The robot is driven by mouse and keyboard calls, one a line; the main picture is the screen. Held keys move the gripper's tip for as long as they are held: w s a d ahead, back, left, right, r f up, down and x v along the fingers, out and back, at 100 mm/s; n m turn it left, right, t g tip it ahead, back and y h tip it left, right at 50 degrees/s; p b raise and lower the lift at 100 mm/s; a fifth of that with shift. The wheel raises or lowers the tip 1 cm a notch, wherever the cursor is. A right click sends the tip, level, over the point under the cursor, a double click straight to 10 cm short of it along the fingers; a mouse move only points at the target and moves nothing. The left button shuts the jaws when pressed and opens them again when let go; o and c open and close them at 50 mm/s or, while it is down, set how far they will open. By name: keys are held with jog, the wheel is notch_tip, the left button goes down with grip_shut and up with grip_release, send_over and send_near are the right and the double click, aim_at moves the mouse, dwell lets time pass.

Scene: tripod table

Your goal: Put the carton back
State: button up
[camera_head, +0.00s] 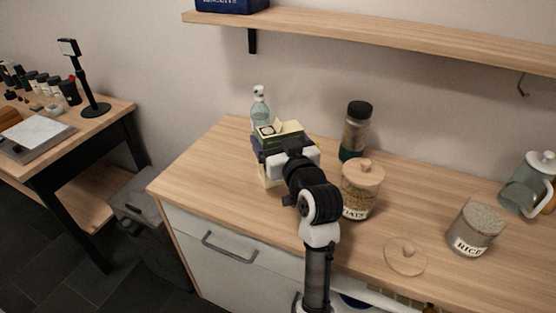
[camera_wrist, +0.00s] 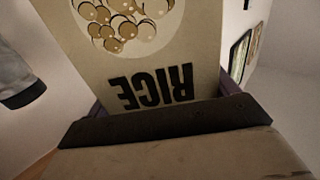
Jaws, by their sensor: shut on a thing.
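The carton (camera_head: 283,130) is a box with a greenish top, at the back left of the wooden counter in the head view. In the wrist view the carton (camera_wrist: 150,60) fills the upper middle, cream with the word RICE upside down and a picture of round grains. My gripper (camera_head: 278,152) is shut on the carton, with its fingers at the carton's two sides. My wrist hides part of the carton in the head view. I cannot tell whether its base touches the counter.
A clear bottle (camera_head: 260,113) stands right behind the carton. A dark-lidded jar (camera_head: 356,132) and a wooden-lidded jar (camera_head: 360,190) stand to its right. An open rice jar (camera_head: 475,229), a loose lid (camera_head: 406,257) and a glass pitcher (camera_head: 526,183) are farther right. A shelf (camera_head: 400,35) hangs above.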

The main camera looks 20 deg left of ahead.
jog(key=shift+f, duration=3.2)
jog(key=shift+f, duration=0.2)
jog(key=o, duration=1)
jog(key=shift+r, duration=0.1)
